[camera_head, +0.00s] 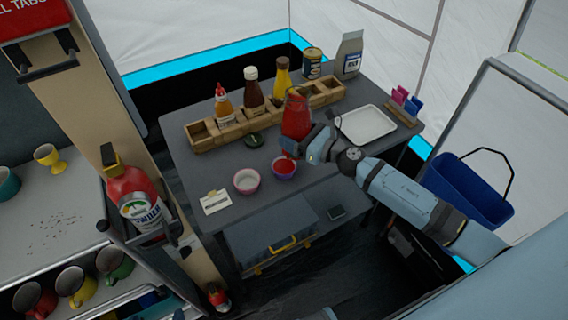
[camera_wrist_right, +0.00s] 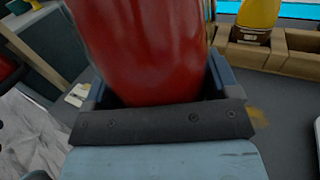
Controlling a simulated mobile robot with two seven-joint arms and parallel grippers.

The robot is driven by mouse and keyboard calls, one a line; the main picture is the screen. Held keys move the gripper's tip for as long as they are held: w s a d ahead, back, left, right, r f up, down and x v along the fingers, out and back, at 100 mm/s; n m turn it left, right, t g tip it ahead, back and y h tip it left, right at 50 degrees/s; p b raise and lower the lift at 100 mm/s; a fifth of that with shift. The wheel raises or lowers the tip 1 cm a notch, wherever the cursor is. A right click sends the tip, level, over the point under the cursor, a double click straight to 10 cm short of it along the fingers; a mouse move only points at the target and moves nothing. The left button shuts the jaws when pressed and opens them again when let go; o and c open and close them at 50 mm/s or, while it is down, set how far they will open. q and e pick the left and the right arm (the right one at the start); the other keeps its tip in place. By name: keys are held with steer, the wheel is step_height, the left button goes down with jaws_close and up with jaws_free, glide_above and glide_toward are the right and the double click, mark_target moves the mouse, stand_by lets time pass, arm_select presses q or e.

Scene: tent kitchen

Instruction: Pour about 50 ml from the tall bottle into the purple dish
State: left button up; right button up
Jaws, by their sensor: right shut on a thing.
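The tall bottle (camera_head: 296,116) is red and stands out near the middle of the table in the head view. My right gripper (camera_head: 308,145) is shut around its lower part. The bottle looks close to upright, and I cannot tell whether its base touches the table. In the right wrist view the red bottle (camera_wrist_right: 140,50) fills the space between the fingers, and its top is out of frame. My left gripper is not in view.
A pink dish (camera_head: 246,188) with pale contents sits left of the purple one, near a small card (camera_head: 215,202). Behind stands a wooden rack (camera_head: 205,140) with several bottles. A dark round lid (camera_head: 253,140) and white tray (camera_head: 366,136) flank the bottle.

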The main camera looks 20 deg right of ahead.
mark_target(297, 111)
steer(key=shift+r+p, duration=0.6)
steer(key=shift+r, duration=0.25)
step_height(297, 111, up, 6)
steer(key=p, duration=0.5)
steer(key=shift+f, duration=0.15)
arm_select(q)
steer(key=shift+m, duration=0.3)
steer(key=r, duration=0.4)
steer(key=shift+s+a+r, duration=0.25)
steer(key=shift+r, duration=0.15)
arm_select(e)
steer(key=shift+f, duration=0.1)
